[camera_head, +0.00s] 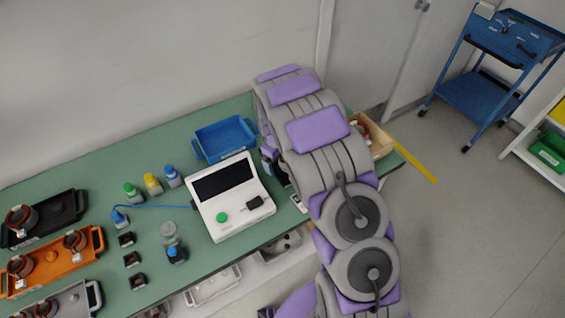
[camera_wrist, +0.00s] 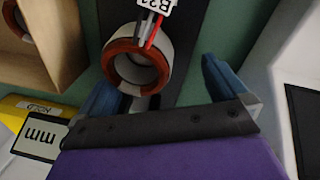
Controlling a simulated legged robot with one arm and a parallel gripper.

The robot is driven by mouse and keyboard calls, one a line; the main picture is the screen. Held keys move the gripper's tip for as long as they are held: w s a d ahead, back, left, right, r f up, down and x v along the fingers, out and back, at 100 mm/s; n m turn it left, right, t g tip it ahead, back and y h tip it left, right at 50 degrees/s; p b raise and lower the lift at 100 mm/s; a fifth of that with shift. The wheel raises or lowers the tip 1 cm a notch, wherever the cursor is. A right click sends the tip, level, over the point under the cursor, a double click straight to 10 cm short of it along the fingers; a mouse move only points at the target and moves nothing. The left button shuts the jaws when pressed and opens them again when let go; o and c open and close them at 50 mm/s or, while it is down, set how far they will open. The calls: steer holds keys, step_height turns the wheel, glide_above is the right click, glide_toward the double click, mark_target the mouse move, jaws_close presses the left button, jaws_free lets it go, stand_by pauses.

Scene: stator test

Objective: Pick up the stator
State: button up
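A stator (camera_wrist: 163,60) shows in the wrist view, a pale ring with red-brown windings, red and dark wires and a white tag partly reading "B2". It is over a dark strip or tray (camera_wrist: 195,35). My gripper (camera_wrist: 163,75) is open, with one blue finger to the stator's lower left and one to its right. I see no clear contact, and the depth between them is hard to judge. In the head view my arm hides the gripper and this stator. Other stators stand on a black tray (camera_head: 70,208) and an orange tray (camera_head: 50,270) at the left.
A wooden box (camera_wrist: 68,45) with another stator is at the upper left of the wrist view. A yellow-labelled item (camera_wrist: 20,108) is below it. On the green bench, a white tester (camera_head: 240,222) and a blue bin (camera_head: 222,135) stand beside my arm.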

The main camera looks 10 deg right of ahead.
steer(key=shift+s+a+f, duration=0.15)
steer(key=shift+s+a, duration=0.05)
steer(key=shift+a, duration=0.05)
steer(key=d, duration=0.4)
steer(key=shift+s, duration=0.15)
steer(key=c, duration=0.4)
steer(key=shift+c, duration=1)
steer(key=shift+a, duration=1.2)
steer(key=c, duration=0.4)
steer(key=shift+c, duration=1)
steer(key=shift+d, duration=0.3)
steer(key=shift+c, duration=1.3)
